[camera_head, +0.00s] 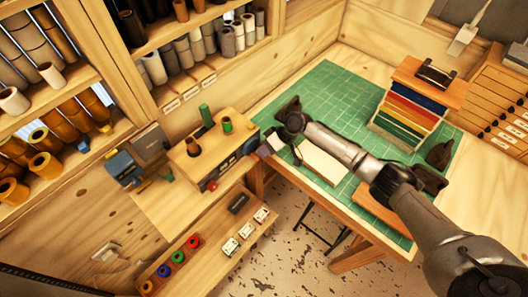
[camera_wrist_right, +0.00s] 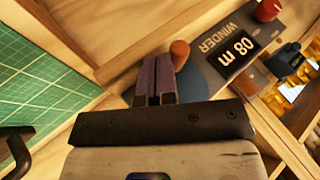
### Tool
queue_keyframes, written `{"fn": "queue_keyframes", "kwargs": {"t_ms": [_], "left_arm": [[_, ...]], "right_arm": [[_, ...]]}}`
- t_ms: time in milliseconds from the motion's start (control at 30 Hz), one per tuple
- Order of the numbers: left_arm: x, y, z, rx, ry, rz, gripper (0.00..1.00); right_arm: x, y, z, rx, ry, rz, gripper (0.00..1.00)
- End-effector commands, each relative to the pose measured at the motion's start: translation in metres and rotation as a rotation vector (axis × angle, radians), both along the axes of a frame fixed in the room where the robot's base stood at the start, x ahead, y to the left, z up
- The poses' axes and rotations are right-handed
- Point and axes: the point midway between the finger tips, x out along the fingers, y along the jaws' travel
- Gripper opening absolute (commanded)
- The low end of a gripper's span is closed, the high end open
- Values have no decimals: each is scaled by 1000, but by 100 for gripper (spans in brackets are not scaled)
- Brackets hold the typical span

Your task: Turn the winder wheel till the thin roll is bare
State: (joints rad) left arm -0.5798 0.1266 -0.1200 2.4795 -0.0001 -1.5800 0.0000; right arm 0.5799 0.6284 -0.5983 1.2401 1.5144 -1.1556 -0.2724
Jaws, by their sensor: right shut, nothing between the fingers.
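The winder is a wooden box (camera_head: 205,150) on the bench, with a dark front panel. In the right wrist view its panel (camera_wrist_right: 232,45) reads "WINDER" and "08 m". The blue-grey winder wheel (camera_wrist_right: 205,82) is partly hidden behind my right gripper (camera_wrist_right: 157,68), and its orange-brown knob (camera_wrist_right: 179,52) shows just beside the fingertips. My right gripper is shut and empty; I cannot tell if it touches the knob. In the head view the right gripper (camera_head: 267,148) is at the box's right end.
A red button (camera_head: 212,186) sits on the winder's front. The green cutting mat (camera_head: 325,85) covers the table at right, with a rack of coloured sheets (camera_head: 405,110) on it. Shelves of rolls (camera_head: 200,40) stand behind. A low shelf with coloured spools (camera_head: 178,258) is below.

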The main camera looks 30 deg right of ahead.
Motion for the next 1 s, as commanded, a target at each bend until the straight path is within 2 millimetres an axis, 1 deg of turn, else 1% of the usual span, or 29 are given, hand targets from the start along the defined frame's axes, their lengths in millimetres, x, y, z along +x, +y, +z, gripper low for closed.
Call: {"fn": "queue_keyframes", "kwargs": {"t_ms": [267,600,800,1000], "left_arm": [[0,0,-20,1,0,-1,43],[0,-3,-48,-10,-1,6,43],[0,-4,-56,-13,0,8,43],[0,-3,-58,-11,0,8,43]], "right_arm": [[0,2,-6,97,26,1,0],[-1,5,-10,277,76,1,0],[-2,6,-8,344,94,1,0],[-2,7,-7,370,102,2,0]]}}
